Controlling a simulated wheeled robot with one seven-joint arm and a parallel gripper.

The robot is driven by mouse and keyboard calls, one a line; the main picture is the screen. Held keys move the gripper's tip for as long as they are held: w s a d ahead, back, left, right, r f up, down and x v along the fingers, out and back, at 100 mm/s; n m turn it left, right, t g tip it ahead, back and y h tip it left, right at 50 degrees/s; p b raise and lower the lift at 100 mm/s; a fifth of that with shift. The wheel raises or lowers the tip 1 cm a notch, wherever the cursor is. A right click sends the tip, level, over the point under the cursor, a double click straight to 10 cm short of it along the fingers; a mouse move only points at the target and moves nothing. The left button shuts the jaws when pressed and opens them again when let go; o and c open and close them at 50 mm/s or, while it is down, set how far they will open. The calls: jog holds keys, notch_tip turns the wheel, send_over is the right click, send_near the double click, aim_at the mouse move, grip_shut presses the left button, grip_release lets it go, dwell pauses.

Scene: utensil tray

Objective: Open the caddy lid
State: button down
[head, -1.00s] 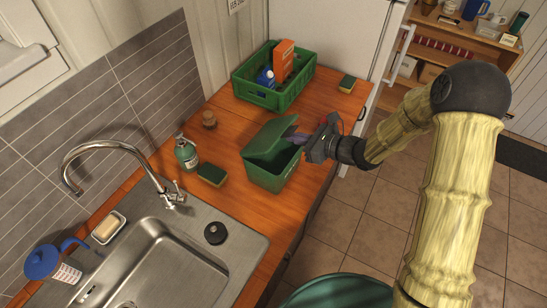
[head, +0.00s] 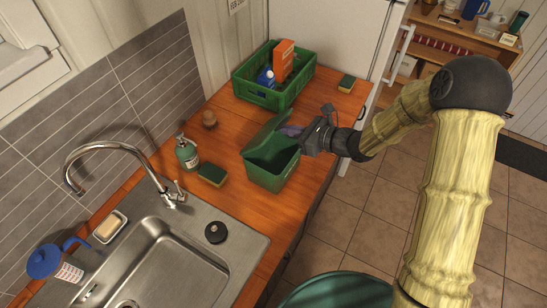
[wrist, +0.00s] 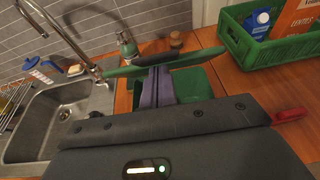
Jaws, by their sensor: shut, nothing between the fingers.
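The green caddy (head: 272,174) stands on the wooden counter to the right of the sink. Its lid (head: 268,131) is raised at a steep tilt toward the back, and the dark green inside shows. My gripper (head: 295,132) is at the right side of the caddy, close to the lid. In the wrist view, the shut purple-grey fingers (wrist: 154,88) are over the caddy (wrist: 190,84), against or very near the lid (wrist: 165,62), which shows nearly edge-on. I cannot tell whether they touch. Nothing is held.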

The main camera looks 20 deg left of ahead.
aim_at(279, 124)
jog(key=shift+a+r, duration=0.1)
dwell(0.3)
jog(key=shift+w+a+r, duration=0.1)
jog(key=shift+a+r, duration=0.65)
jog(key=shift+a, duration=0.05)
jog(key=shift+a+r, duration=0.1)
jog(key=shift+a, duration=0.05)
jog(key=shift+w+a+r+p, duration=0.15)
jog(key=shift+a+r, duration=0.15)
jog(key=shift+a, duration=0.15)
jog(key=shift+a+r+p, duration=0.15)
jog(key=shift+a+r, duration=0.1)
jog(key=shift+a, duration=0.15)
jog(key=shift+w+a+r, duration=0.1)
jog(key=shift+a+r, duration=0.2)
jog(key=shift+a, duration=0.25)
jog(key=shift+a+r, duration=0.25)
jog(key=shift+a, duration=0.25)
jog(key=shift+a, duration=0.1)
